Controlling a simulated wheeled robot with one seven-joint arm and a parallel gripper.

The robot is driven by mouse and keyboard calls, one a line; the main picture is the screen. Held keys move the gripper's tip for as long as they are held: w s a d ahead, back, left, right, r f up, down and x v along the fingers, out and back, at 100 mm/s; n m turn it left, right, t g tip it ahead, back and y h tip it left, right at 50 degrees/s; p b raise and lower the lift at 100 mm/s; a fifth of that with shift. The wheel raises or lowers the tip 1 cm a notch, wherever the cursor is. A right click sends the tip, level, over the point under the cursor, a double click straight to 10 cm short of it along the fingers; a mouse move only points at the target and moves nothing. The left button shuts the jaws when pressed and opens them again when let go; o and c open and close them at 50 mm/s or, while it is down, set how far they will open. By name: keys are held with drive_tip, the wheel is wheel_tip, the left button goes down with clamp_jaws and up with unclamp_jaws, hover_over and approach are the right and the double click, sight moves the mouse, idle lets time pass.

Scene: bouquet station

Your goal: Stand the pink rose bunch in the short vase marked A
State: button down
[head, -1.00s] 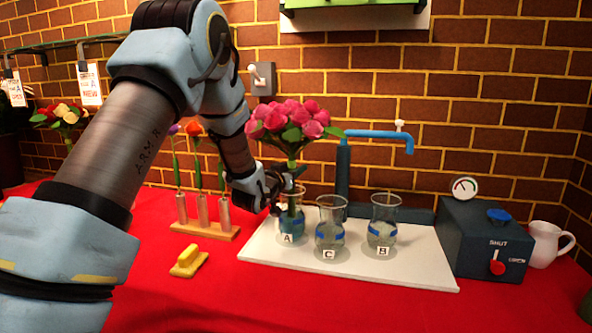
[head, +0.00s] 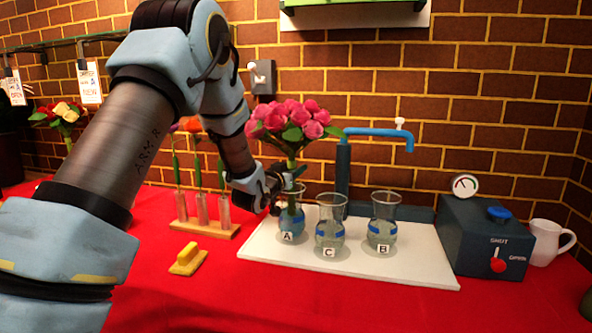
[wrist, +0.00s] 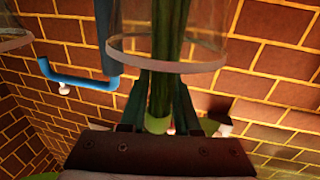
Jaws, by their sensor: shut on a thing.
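The pink rose bunch (head: 290,122) stands upright above the short vase marked A (head: 291,222) at the left of the white board. Its green stems reach down through the vase's mouth into the glass. My gripper (head: 281,184) is shut on the stems just above the rim. In the wrist view the jaws (wrist: 160,112) close around the green stems (wrist: 168,60), with the clear glass rim (wrist: 165,62) around the stems close to the fingers. Whether the stems touch the vase bottom cannot be told.
Vases C (head: 330,222) and B (head: 384,222) stand right of vase A on the white board (head: 400,272). A blue tap (head: 378,135) rises behind. A rack of single flowers (head: 205,229) and a yellow sponge-like block (head: 188,258) are at left.

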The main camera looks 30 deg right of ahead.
drive_tip(key=shift+f, duration=0.15)
drive_tip(key=c, duration=0.6)
unclamp_jaws()
drive_tip(key=shift+o, duration=0.2)
drive_tip(key=b+v, duration=0.3)
drive_tip(key=v, duration=0.8)
drive_tip(key=w+a+f+n+g+y+p, duration=0.2)
drive_tip(key=a+n+y+p, duration=0.6)
drive_tip(key=a, duration=1.3)
drive_tip(key=s+a+n+g+y+p, duration=0.1)
drive_tip(key=s+a+g+y, duration=0.5)
drive_tip(key=s+a, duration=1.1)
drive_tip(key=shift+n+g+y+p, duration=0.3)
drive_tip(key=shift+n+g+p, duration=0.1)
drive_tip(key=shift+p, duration=0.1)
drive_tip(key=shift+a+r, duration=0.1)
drive_tip(key=shift+r, duration=0.05)
